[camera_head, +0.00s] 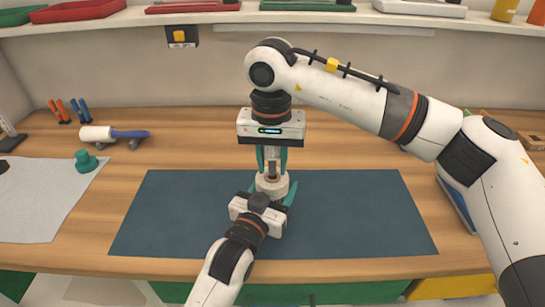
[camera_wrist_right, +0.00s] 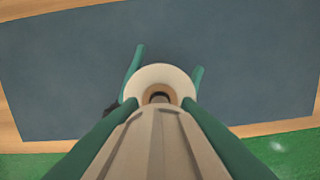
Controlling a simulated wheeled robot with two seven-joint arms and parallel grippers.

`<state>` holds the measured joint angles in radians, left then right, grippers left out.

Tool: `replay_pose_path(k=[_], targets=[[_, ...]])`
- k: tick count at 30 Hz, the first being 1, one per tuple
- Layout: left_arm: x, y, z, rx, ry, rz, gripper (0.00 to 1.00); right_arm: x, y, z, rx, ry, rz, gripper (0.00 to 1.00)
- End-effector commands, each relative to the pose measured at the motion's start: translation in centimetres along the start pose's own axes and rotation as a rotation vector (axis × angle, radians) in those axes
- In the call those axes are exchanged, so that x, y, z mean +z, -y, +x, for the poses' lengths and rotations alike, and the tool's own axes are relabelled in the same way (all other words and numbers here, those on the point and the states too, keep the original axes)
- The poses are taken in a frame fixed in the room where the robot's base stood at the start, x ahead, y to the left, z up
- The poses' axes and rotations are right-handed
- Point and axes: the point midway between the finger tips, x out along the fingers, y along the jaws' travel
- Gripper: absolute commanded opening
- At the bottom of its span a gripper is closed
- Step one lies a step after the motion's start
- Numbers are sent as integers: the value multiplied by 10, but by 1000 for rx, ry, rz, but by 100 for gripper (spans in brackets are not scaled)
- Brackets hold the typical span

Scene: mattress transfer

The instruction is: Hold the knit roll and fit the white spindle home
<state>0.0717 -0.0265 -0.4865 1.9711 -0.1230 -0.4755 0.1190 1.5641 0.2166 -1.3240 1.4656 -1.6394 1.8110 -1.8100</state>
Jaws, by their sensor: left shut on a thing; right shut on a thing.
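The knit roll (camera_head: 272,187) is a pale, short cylinder standing upright over the blue mat. My left gripper (camera_head: 270,193) is shut around it from the near side, with one teal finger on each side. In the right wrist view the roll (camera_wrist_right: 160,73) shows as a pale ring with a brown bore, between the left gripper's fingers. My right gripper (camera_head: 272,160) points straight down above the roll and is shut on the white spindle (camera_wrist_right: 150,148), which looks off-white and ribbed. The spindle's far end is lined up with the bore; I cannot tell how deep it sits.
The blue mat (camera_head: 355,210) is otherwise clear. At the left are a white roller with a blue handle (camera_head: 112,134), a teal knob (camera_head: 86,160), a grey cloth (camera_head: 40,205) and orange and blue tools (camera_head: 70,110). A shelf with trays (camera_head: 75,10) runs along the back.

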Motion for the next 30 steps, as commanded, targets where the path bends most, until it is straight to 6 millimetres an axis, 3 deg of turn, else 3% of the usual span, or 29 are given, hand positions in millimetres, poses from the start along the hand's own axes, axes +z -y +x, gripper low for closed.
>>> replay_pose_path(k=[1, 14, 15, 19, 30], targets=[[-10, -1, 0, 2, -23, -1, 41, 0, 0, 2, 0, 0, 0, 0], [-10, 0, 0, 2, -23, -1, 41, 0, 0, 13, 0, 0, 0, 0], [-10, 0, 0, 2, -23, -1, 41, 0, 0, 12, 0, 1, 0, 34], [-10, 0, 0, 1, -23, -1, 41, 0, 0, 12, 0, 1, 0, 55], [-10, 0, 0, 1, -23, -1, 41, 0, 0, 7, 0, 1, 0, 55]])
